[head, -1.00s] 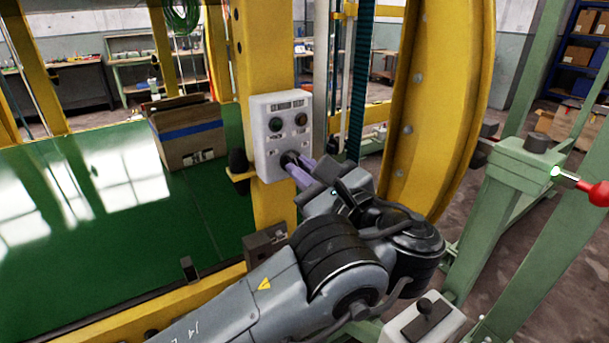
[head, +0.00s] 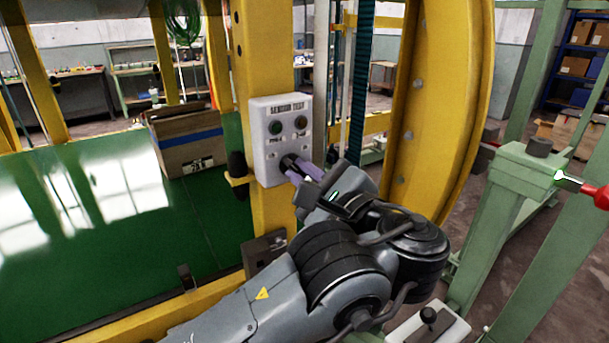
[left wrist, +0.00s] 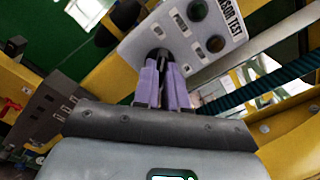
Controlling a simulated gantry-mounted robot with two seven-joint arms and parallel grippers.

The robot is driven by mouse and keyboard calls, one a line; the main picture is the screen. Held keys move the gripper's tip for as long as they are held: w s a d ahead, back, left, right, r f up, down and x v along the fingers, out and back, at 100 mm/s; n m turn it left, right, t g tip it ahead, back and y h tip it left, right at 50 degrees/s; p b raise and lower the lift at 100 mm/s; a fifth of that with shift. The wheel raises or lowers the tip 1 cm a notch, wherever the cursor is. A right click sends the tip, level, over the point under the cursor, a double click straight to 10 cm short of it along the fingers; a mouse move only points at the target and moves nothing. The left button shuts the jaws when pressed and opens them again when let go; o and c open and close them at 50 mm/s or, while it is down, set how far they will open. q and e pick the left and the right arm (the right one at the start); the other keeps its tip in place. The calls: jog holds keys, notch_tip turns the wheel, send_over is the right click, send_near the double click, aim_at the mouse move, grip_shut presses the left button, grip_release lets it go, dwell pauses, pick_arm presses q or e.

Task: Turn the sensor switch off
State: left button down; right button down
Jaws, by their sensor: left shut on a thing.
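A light grey sensor test box (head: 265,125) is mounted on the yellow post in the head view, with a green button and a dark button side by side. Its label reads "SENSOR TEST" in the left wrist view (left wrist: 187,18). My left gripper (head: 292,165) reaches the lower part of the box, and its purple fingers show in the left wrist view (left wrist: 162,65). They are shut on the dark switch knob (head: 287,161), which the fingers mostly hide. The switch's setting cannot be read. My right gripper is not in view.
The yellow post (head: 253,60) carries the box, and a large yellow ring (head: 430,100) stands just right of my arm. A cardboard box (head: 187,140) lies on the left. A green stand (head: 535,170) with a red-handled lever (head: 598,195) is at the right.

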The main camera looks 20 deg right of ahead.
pick_arm(q)
jog(key=c, duration=1.2)
grip_release()
jog(key=shift+s, duration=0.15)
jog(key=shift+s+d, duration=0.1)
jog(key=shift+s, duration=0.15)
jog(key=shift+s+d+b, duration=0.25)
jog(key=shift+s+b, duration=1.3)
jog(key=shift+s, duration=0.1)
jog(key=shift+s+d+b, duration=0.3)
jog(key=shift+s+b, duration=1.3)
jog(key=shift+s, duration=0.05)
jog(key=shift+s+d+b, duration=0.25)
jog(key=shift+s+b, duration=1.3)
jog(key=shift+s, duration=0.1)
